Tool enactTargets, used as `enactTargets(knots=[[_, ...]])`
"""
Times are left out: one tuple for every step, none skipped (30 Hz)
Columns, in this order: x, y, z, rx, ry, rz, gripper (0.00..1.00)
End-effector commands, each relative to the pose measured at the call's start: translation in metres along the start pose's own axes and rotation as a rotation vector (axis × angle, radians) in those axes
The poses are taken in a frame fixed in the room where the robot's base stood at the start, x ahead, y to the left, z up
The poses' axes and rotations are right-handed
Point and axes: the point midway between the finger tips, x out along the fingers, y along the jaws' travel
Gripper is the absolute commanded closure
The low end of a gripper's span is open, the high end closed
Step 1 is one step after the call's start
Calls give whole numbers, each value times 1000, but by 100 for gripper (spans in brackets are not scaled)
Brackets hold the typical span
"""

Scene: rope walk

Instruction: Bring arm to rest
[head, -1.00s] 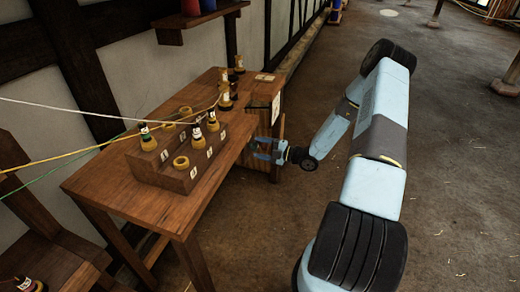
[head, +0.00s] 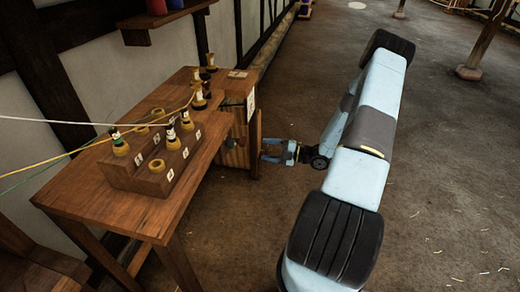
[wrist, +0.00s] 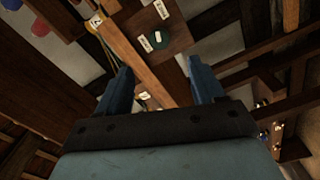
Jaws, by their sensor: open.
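My gripper (head: 272,150) is in the head view, beside the right end of the wooden table and apart from it. Its blue fingers point left toward the side panel under the table top. In the wrist view the two blue fingers (wrist: 160,85) stand wide apart with nothing between them. My arm is folded, with its blue and grey links to the right of the table.
The wooden table (head: 80,197) carries a stepped rack (head: 135,178) with several bobbins and ring-shaped holders. More bobbins (head: 198,98) stand at its far end. White, yellow and green strands run from the left to the bobbins. Open floor (head: 445,200) lies at right.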

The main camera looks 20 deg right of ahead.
Motion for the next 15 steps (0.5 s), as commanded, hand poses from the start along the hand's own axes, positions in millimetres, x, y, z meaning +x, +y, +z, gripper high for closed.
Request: enactTargets(knots=[[-3,0,0,0,-1,0,32],[-4,0,0,0,-1,0,32],[-6,0,0,0,-1,0,32],[-6,0,0,0,-1,0,32],[-7,0,0,0,-1,0,32],[-7,0,0,0,-1,0,32],[-7,0,0,0,-1,0,32],[-7,0,0,0,-1,0,32],[-7,0,0,0,-1,0,32],[-7,0,0,0,-1,0,32],[-7,0,0,0,-1,0,32],[-7,0,0,0,-1,0,32],[-7,0,0,0,-1,0,32],[-7,0,0,0,-1,0,32],[-7,0,0,0,-1,0,32]])
